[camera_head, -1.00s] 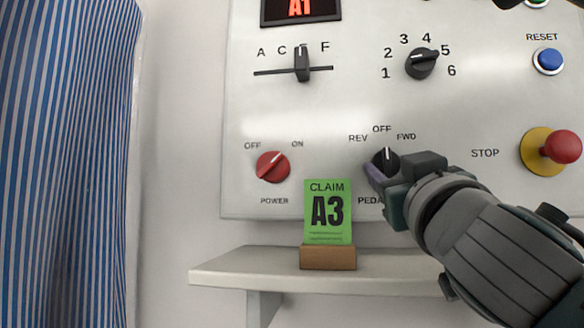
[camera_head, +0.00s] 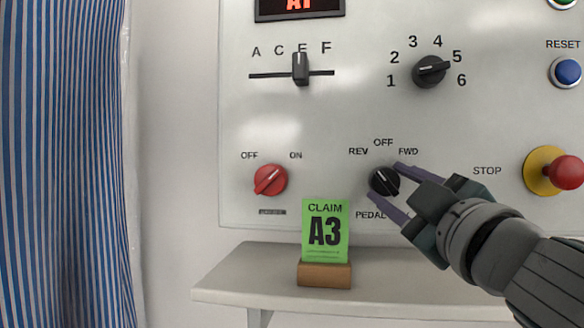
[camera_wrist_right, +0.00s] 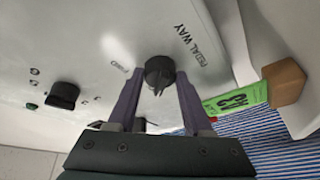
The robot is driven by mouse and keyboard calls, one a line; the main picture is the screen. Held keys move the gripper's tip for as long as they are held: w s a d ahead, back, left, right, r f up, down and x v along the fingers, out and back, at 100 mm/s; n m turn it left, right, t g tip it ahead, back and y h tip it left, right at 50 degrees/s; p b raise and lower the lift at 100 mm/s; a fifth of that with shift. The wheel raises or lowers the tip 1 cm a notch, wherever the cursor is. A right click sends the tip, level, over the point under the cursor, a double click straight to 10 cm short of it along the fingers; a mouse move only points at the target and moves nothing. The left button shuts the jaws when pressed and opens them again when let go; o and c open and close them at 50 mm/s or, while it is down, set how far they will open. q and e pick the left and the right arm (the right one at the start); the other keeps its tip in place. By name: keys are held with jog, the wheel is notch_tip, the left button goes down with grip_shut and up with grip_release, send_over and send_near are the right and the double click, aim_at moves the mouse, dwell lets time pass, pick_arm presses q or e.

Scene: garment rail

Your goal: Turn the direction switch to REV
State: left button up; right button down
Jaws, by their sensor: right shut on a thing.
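The direction switch (camera_head: 384,181) is a round black knob low on the grey panel, with REV, OFF and FWD printed around it. Its white mark tilts to the upper left, toward REV. My right gripper (camera_head: 395,184) has its two purple fingers on either side of the knob and is shut on it. The wrist view shows the knob (camera_wrist_right: 159,72) between the fingers (camera_wrist_right: 160,92). The fingers partly cover the label below the knob. My left gripper is not in view.
A green claim card (camera_head: 325,230) in a wooden block (camera_head: 324,274) stands on the shelf (camera_head: 235,283) below. A red power knob (camera_head: 270,180) is to the left, a red stop button (camera_head: 566,172) to the right. A striped curtain (camera_head: 65,160) hangs at far left.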

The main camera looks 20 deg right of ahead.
jog(key=shift+n, duration=0.3)
jog(key=shift+c, duration=1.6)
grip_release()
jog(key=b+v, duration=0.1)
jog(key=v, duration=0.9)
